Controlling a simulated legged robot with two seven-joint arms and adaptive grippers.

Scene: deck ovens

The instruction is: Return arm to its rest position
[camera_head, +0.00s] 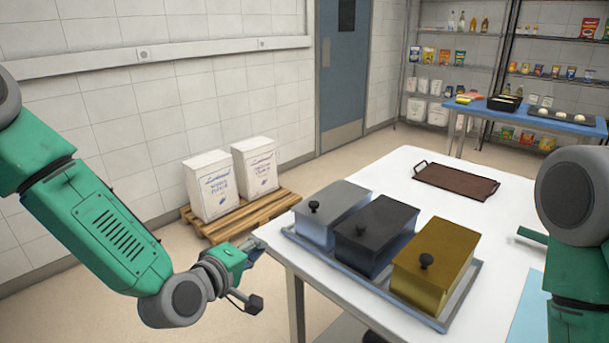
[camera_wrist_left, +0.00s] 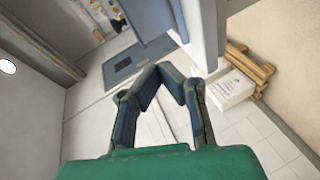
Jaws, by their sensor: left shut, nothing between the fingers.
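My left arm (camera_head: 100,230) comes in from the left, and its left gripper (camera_head: 252,250) is beside the left corner of the white table, near the table edge. In the left wrist view the left gripper's fingers (camera_wrist_left: 163,72) meet at their tips with nothing between them. My right arm (camera_head: 578,225) shows at the right edge of the head view; its gripper is not visible.
On the white table (camera_head: 410,165), a tray (camera_head: 440,325) holds silver (camera_head: 330,210), dark grey (camera_head: 375,235) and gold (camera_head: 435,265) lidded boxes. A brown tray (camera_head: 455,182) lies behind. White sacks (camera_head: 210,185) stand on a pallet (camera_head: 235,225). Shelves and a blue table (camera_head: 480,108) are farther back.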

